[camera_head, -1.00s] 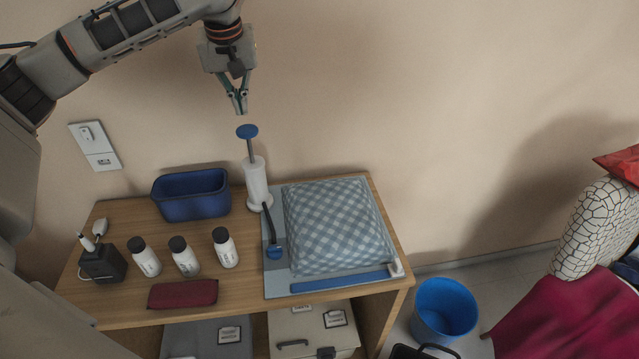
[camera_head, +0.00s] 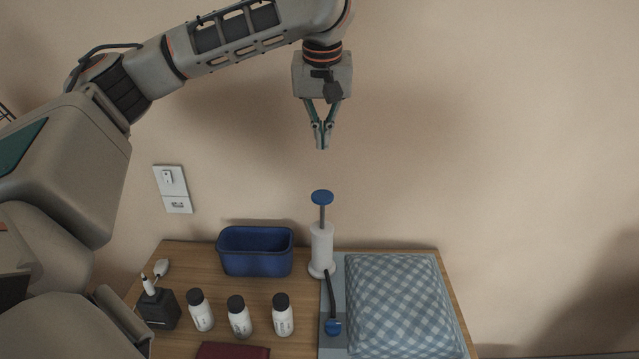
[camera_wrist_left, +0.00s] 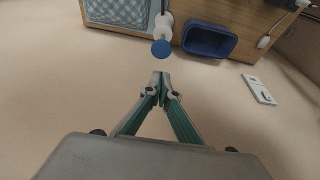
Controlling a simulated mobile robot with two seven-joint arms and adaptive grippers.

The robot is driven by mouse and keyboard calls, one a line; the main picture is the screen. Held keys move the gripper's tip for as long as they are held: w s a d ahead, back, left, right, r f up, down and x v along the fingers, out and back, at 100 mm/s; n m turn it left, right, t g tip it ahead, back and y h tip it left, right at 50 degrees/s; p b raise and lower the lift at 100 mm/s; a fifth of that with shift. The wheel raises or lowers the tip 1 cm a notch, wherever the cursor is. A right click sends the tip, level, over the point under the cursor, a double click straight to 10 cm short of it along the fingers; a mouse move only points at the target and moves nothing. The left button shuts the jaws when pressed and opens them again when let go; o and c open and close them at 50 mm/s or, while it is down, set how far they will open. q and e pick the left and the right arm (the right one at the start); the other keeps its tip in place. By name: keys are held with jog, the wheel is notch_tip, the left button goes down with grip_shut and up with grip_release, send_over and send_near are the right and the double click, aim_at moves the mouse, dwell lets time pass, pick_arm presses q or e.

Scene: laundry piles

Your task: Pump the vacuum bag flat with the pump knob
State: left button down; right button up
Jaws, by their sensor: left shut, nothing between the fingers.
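The pump is a white cylinder (camera_head: 321,246) standing upright on the wooden table, with its rod raised and a blue round pump knob (camera_head: 322,197) on top. A dark hose runs from its foot to a blue valve on the vacuum bag. The bag (camera_head: 400,300) is puffed up and holds blue-and-white checked fabric. My left gripper (camera_head: 322,146) is shut and empty, pointing down above the knob with a clear gap. In the left wrist view the knob (camera_wrist_left: 161,49) lies just beyond the shut fingertips (camera_wrist_left: 160,76). My right gripper is not in view.
A blue bin (camera_head: 255,268) stands left of the pump. Several white bottles with dark caps (camera_head: 240,317), a black box (camera_head: 158,310) and a dark red cloth (camera_head: 232,351) are on the table's left part. A switch plate (camera_head: 172,188) is on the wall. Space around my gripper is clear.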

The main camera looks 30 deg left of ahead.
pick_arm(q)
send_near(323, 195)
jog(key=x, duration=0.5)
jog(key=shift+w+f, duration=0.1)
jog(key=shift+w, duration=0.05)
jog(key=shift+f, duration=0.6)
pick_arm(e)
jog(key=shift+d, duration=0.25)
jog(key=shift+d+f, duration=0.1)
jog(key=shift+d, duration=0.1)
